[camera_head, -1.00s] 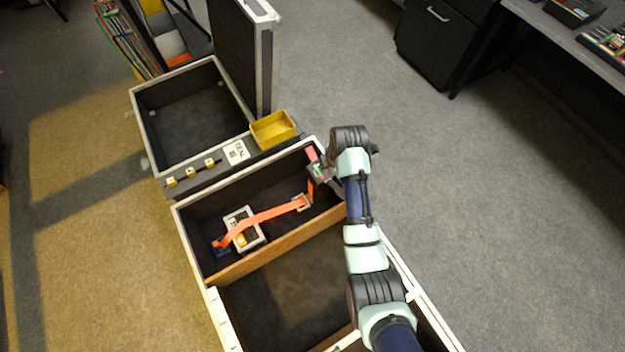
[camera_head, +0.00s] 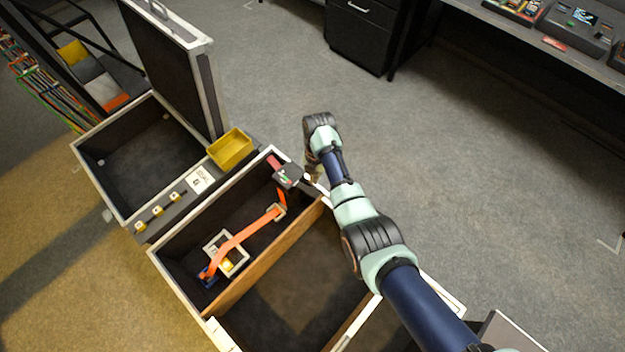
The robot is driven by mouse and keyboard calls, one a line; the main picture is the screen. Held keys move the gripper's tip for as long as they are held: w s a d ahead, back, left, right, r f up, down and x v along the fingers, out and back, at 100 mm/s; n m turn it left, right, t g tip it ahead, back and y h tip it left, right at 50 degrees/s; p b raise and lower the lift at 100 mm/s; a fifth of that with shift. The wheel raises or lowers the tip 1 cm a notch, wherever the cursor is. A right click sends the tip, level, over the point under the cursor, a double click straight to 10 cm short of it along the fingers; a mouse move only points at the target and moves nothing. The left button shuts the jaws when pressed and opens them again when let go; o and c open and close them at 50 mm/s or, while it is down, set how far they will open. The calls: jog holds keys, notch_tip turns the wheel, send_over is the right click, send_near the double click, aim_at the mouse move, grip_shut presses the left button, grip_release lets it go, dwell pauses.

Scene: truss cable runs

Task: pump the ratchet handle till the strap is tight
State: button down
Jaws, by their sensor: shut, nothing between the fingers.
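The orange strap (camera_head: 240,236) runs from a blue anchor (camera_head: 207,278) across a pale frame (camera_head: 239,261) with a yellow part in it. It passes a metal guide (camera_head: 279,211) and rises to the ratchet (camera_head: 287,175) at the case's far right wall. A short red piece of strap shows beyond the ratchet. The ratchet is dark grey with small green and red marks; its handle angle is too small to tell. My gripper (camera_head: 315,174) is shut and empty, just right of the ratchet. It is mostly hidden by my wrist, and I cannot tell whether it touches the handle.
The open case (camera_head: 157,250) has white edges and a wooden divider (camera_head: 265,262). A yellow bin (camera_head: 231,149) sits on its upper rim. A raised dark lid (camera_head: 165,60) stands behind. A drawer cabinet (camera_head: 360,30) and bench are at the back; the floor to the right is clear.

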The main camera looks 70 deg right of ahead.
aim_at(313, 190)
jog(key=f+b, duration=0.1)
jog(key=f, duration=0.1)
jog(key=f+b, duration=0.1)
jog(key=b, duration=0.1)
jog(key=f+b, duration=0.1)
jog(key=f, duration=0.1)
jog(key=shift+a+f, duration=0.3)
jog(key=shift+r, duration=0.1)
